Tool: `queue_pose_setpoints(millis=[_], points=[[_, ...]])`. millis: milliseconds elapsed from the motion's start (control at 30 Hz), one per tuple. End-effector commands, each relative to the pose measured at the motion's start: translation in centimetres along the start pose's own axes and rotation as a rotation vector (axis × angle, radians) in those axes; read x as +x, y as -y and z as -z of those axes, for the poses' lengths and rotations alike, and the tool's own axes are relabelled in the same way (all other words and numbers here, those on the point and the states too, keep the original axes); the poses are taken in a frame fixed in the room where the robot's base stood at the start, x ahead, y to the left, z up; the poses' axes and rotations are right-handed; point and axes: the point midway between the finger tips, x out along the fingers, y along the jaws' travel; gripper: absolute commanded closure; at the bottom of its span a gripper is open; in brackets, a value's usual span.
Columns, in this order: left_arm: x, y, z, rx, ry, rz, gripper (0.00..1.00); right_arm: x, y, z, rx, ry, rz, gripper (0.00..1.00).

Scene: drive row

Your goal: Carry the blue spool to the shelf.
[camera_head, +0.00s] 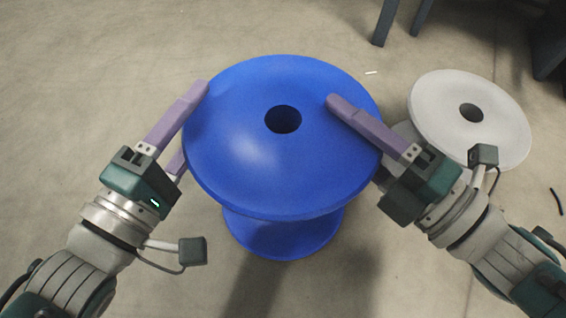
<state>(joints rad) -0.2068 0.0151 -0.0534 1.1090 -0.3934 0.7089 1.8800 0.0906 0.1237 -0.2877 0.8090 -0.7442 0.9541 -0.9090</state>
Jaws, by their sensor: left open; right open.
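The blue spool (250,160) stands upright on the floor in the middle of the head view, with a round centre hole in its wide top flange. My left gripper (193,115) is open at the flange's left edge. One purple finger lies along that edge and the other is mostly hidden lower down. My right gripper (350,118) is open at the right edge, one finger reaching over the top of the flange and the other hidden. I cannot tell whether any finger touches the spool. No shelf can be clearly made out.
A white spool (440,112) stands close by on the right, partly behind my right gripper. Dark legs (386,22) of some furniture and a dark object (550,45) are at the top right. The concrete floor at left and upper left is clear.

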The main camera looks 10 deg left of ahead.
Motion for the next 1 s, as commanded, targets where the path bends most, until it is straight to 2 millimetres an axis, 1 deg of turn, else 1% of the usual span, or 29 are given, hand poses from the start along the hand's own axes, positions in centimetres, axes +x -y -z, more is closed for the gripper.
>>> queue_pose_setpoints(millis=[67,533,1000], points=[[-0.01,0.00,0.00,0.000,0.000,0.000,0.47,-0.01,0.00,0.00,0.000,0.000,0.000,0.47],[-0.04,-0.01,0.01,0.000,0.000,0.000,1.00,-0.05,0.02,0.00,0.000,0.000,0.000,1.00],[-0.04,-0.02,0.01,0.001,0.000,-0.001,1.00,-0.08,0.06,-0.02,0.001,0.001,0.002,1.00]])
